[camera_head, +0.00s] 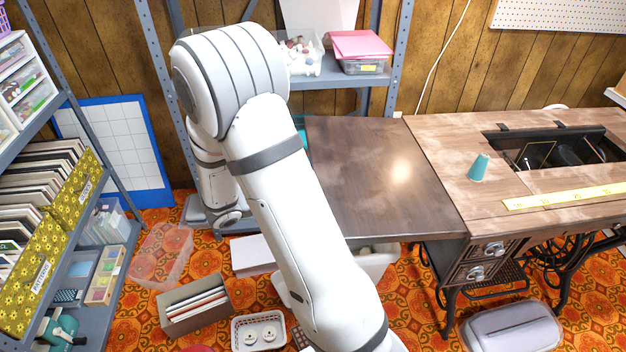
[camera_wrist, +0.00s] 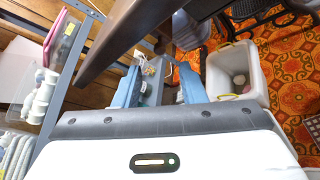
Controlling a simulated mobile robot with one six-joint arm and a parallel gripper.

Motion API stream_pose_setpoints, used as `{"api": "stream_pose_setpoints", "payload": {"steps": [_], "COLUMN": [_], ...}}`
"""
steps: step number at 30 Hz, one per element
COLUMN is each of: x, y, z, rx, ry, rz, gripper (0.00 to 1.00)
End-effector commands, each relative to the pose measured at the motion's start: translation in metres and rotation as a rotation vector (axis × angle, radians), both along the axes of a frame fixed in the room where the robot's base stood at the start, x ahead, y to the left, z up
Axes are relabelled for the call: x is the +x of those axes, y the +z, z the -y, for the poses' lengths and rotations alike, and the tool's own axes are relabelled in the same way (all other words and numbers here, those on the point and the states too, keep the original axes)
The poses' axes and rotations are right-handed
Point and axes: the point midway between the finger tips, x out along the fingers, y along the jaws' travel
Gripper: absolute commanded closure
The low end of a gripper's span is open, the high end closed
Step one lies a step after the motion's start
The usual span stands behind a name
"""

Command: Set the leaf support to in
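The dark brown leaf (camera_head: 385,175) of the sewing table lies flat and raised, level with the table top (camera_head: 440,150), in the head view. It hides whatever is under it there, and I cannot make out the leaf support. In the wrist view the dark edge of the leaf (camera_wrist: 125,38) runs diagonally above my gripper (camera_wrist: 160,88). A small dark piece shows near the fingers beside that edge, but I cannot tell if it is the support. The two blue fingers are apart with nothing seen held between them. The gripper is hidden in the head view.
A white bin (camera_wrist: 237,78) stands on the orange floor, right of the fingers in the wrist view. A metal shelf (camera_head: 392,70) stands behind the leaf.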

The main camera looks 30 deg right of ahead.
Motion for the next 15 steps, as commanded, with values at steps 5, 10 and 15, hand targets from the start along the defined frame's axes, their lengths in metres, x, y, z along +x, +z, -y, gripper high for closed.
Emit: {"api": "stream_pose_setpoints", "payload": {"steps": [5, 10, 15], "x": [-0.001, -0.001, -0.0036], "y": [0.0019, 0.0016, 0.005], "z": [-0.0074, -0.0072, -0.0076], "rx": [0.0, 0.0, 0.023], "ry": [0.001, 0.001, -0.014], "rz": [0.0, 0.0, 0.004], "gripper": [0.63, 0.63, 0.76]}}
